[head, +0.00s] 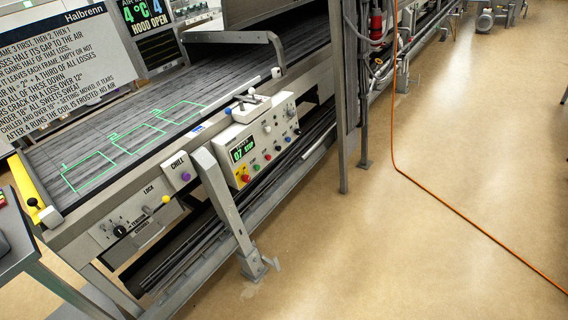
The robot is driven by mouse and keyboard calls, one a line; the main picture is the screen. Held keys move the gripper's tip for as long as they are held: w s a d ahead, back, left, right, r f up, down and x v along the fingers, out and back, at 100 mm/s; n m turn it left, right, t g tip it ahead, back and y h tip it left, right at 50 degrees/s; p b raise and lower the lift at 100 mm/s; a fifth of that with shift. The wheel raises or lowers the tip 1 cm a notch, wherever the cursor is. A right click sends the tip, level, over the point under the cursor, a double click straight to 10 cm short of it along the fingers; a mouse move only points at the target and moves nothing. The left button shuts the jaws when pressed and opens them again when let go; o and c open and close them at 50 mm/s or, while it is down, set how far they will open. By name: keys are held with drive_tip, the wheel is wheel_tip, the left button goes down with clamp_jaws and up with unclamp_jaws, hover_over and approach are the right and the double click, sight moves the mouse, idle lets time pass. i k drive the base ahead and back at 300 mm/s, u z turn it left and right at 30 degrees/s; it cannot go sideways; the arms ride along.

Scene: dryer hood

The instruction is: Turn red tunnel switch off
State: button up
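A white control box (262,136) is mounted on the near side of the conveyor, with a green display reading 07 STOP and several coloured knobs. A small red knob (245,179) sits at its lower left corner, beside a yellow patch. A larger red fitting (376,24) is on the pipework by the post at the top. I cannot tell which red part is the tunnel switch, nor its on or off position. My gripper is not in view.
A support leg (222,200) stands in front of the control box's left side. An orange cable (440,215) crosses the open tan floor at right. A metal post (341,110) stands right of the box.

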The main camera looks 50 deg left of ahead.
sight(246, 179)
drive_tip(key=u, duration=0.3)
drive_tip(key=i, duration=1.2)
drive_tip(key=u, duration=0.95)
drive_tip(key=i, duration=0.45)
drive_tip(key=u, duration=0.15)
drive_tip(key=k, duration=0.85)
drive_tip(key=u, duration=0.2)
drive_tip(key=i, duration=0.85)
drive_tip(key=z, duration=0.05)
